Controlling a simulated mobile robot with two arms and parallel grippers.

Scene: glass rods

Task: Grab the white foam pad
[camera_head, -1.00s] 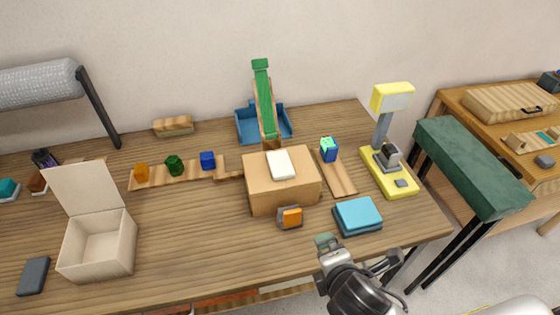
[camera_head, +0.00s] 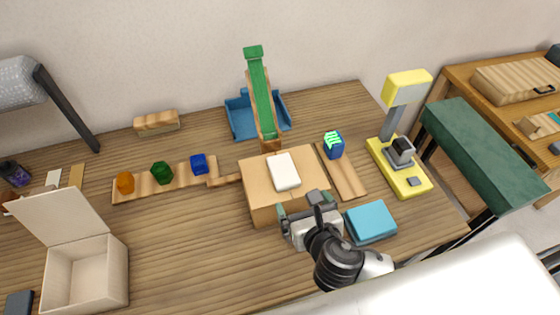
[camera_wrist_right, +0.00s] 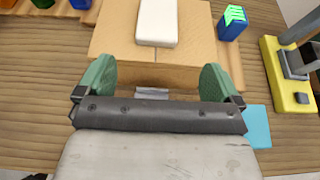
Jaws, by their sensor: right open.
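The white foam pad (camera_head: 284,171) lies flat on top of a cardboard box (camera_head: 258,192), near the middle of the table. In the right wrist view the white pad (camera_wrist_right: 157,22) is ahead of my fingers, its far end cut off by the frame's top. My right gripper (camera_head: 308,204) is at the box's front edge, short of the pad and not touching it. Its green fingers are spread wide in the right wrist view (camera_wrist_right: 157,80), with no pad between them. My left gripper is not in view.
Teal pads (camera_head: 371,222) lie right of my gripper. A blue block with a green top (camera_head: 334,145) and a yellow device (camera_head: 409,180) stand farther right. A green ramp (camera_head: 262,92) rises behind the box. An open cream box (camera_head: 88,272) stands left; table between is clear.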

